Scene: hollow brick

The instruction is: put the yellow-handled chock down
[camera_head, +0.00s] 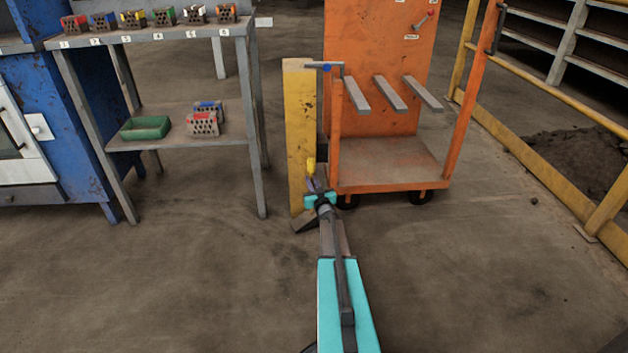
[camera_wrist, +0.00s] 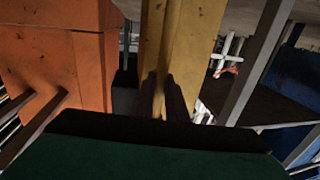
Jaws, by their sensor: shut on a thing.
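The orange cart (camera_head: 390,165) has a flat deck and several grey bars. The yellow post (camera_head: 300,130) stands left of it, with a dark wedge shape at its foot. A grey shelf table (camera_head: 165,140) holds bricks and a green tray (camera_head: 146,127).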

